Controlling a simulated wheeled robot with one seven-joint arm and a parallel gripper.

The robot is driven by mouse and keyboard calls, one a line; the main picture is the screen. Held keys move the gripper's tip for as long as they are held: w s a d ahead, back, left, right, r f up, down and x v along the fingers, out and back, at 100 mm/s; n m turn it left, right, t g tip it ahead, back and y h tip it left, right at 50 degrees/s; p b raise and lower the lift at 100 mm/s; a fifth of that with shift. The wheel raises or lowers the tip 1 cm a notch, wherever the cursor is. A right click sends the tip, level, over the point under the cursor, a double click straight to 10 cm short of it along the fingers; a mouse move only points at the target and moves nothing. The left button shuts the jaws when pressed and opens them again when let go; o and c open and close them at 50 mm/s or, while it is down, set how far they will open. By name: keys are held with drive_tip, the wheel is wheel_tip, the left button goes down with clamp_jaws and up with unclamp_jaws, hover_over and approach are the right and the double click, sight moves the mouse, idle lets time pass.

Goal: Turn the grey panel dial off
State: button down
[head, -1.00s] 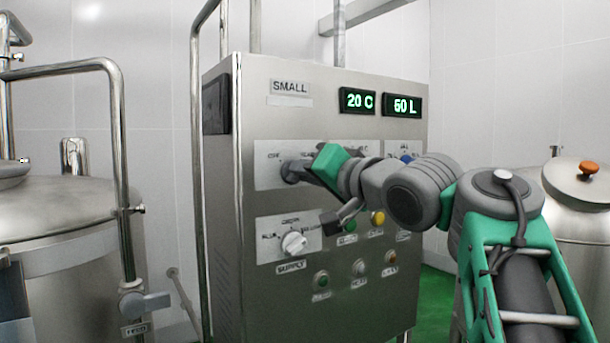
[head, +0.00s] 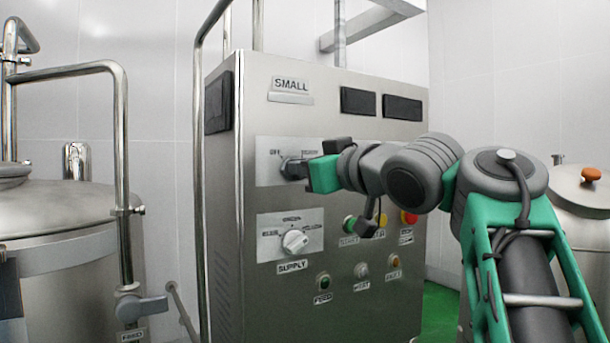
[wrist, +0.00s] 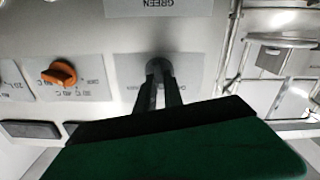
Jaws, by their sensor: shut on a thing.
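The grey panel dial (head: 286,166) is at the upper left of the steel cabinet's front, on a pale label plate (head: 264,150). My gripper (head: 296,169) is shut on the dial, coming from the right. In the wrist view, which looks upside down, the dial's round base (wrist: 157,67) shows just beyond my two dark fingers (wrist: 160,90). The fingers hide most of the dial's grip, and its exact pointing is hard to read. Both display windows (head: 358,101) on the cabinet are dark.
A white supply dial (head: 295,241) sits below, with several push buttons (head: 323,282) to its right and below. An orange dial (wrist: 60,73) is beside the grey one in the wrist view. Steel tanks (head: 70,225) and pipe rails stand left; another tank (head: 580,205) stands right.

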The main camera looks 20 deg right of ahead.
drive_tip(key=n+b, duration=0.2)
drive_tip(key=n, duration=0.4)
drive_tip(key=shift+a+n, duration=0.15)
drive_tip(key=shift+n, duration=0.15)
idle(0.4)
drive_tip(key=c, duration=1.5)
unclamp_jaws()
drive_tip(key=shift+o, duration=0.2)
drive_tip(key=v, duration=0.8)
